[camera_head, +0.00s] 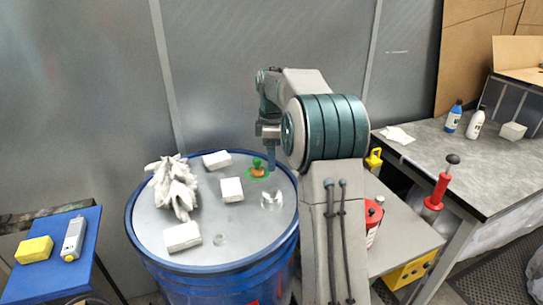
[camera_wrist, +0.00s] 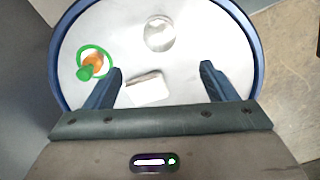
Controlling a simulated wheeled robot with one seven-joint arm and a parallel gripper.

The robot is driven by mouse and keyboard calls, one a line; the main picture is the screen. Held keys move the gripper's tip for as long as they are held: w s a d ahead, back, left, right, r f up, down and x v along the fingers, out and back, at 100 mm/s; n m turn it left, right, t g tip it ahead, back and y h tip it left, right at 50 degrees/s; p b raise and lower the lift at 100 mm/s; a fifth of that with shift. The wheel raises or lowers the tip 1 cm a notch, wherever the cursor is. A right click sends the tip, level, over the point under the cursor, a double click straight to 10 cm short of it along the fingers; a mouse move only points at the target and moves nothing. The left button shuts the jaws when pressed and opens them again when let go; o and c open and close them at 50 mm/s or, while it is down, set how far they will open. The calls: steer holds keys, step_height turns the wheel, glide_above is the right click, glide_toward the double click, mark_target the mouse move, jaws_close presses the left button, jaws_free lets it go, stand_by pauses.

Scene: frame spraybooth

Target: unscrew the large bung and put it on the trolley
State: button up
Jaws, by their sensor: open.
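A round, shiny clear or silvery fitting (camera_head: 271,201) on the drum lid (camera_head: 245,225) looks like the large bung; it also shows at the top of the wrist view (camera_wrist: 160,33). A smaller round fitting (camera_head: 219,239) is near the lid's front. My gripper (camera_head: 271,165) points down above the lid's back right. In the wrist view my gripper (camera_wrist: 161,69) is open, with no object held; the silvery fitting lies beyond its fingertips. A low grey surface (camera_head: 405,236) right of the drum may be the trolley; my arm hides part of it.
An orange piece with a green ring (camera_head: 258,171), several white blocks (camera_head: 183,237) and a crumpled white cloth (camera_head: 174,188) lie on the lid. A red can (camera_head: 372,218) stands on the low surface. A blue-topped stand (camera_head: 50,275) is left; a grey bench (camera_head: 440,165) is right.

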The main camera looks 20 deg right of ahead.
mark_target(272, 193)
step_height(272, 193, down, 14)
steer(key=shift+r+p, duration=0.1)
steer(key=shift+p, duration=0.8)
steer(key=c, duration=1.1)
steer(key=shift+o, duration=0.7)
steer(key=n, duration=0.4)
steer(key=shift+n+p, duration=0.3)
